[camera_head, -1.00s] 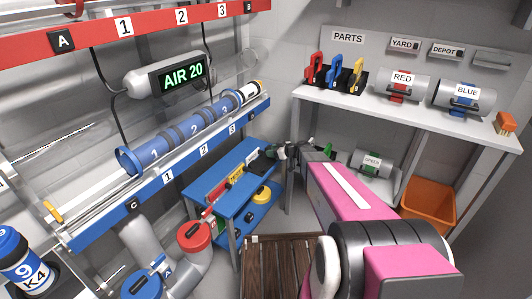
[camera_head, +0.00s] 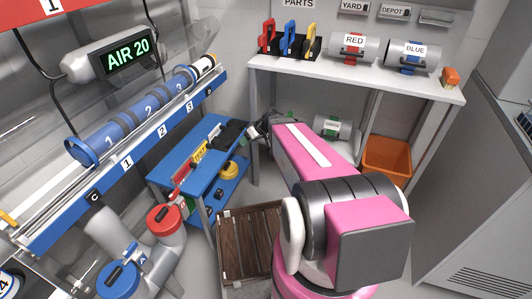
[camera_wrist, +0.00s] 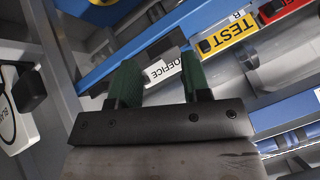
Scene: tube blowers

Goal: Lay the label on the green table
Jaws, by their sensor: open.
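A white label reading OFFICE (camera_wrist: 160,72) shows in the wrist view between the green fingertips of my gripper (camera_wrist: 158,64). The fingers are apart on either side of it; I cannot tell whether they touch it. The label is by the edge of the blue table (camera_wrist: 110,64). In the head view my gripper (camera_head: 252,130) is small and dark at the right end of the blue table (camera_head: 222,128), and the label cannot be made out there. No green-coloured table shows; a grey cylinder with a GREEN sign (camera_head: 332,124) stands low under the parts shelf.
A yellow TEST label (camera_wrist: 225,40) and a red label (camera_wrist: 280,10) sit along the blue table. The parts shelf (camera_head: 350,77) stands behind my arm. A slatted wooden crate (camera_head: 248,240) is on the floor. A grey cabinet (camera_head: 478,220) stands at right.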

